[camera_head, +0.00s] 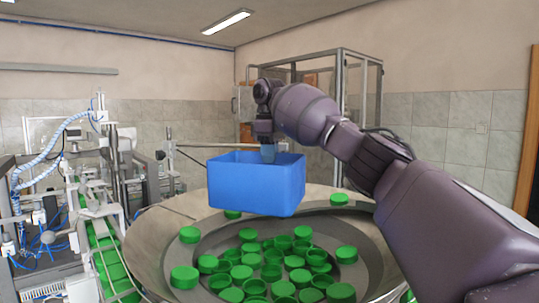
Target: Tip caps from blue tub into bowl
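The blue tub (255,185) hangs over the back part of the wide metal bowl (150,245), close to upright. My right gripper (268,152) is above the tub and shut on its rim at the back; the fingertips are partly hidden by the tub. The inside of the tub shows only as a thin strip, so I cannot tell whether caps are in it. Many green caps (243,272) lie loose in the bowl's middle, some face up and some face down. A few caps (184,276) lie further out on the sloping part. My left gripper is not in view.
A filling machine with a conveyor (108,245) carrying green caps stands to the left of the bowl. A metal-framed cabinet (342,110) stands behind the tub near the wall. My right arm covers the right side of the view.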

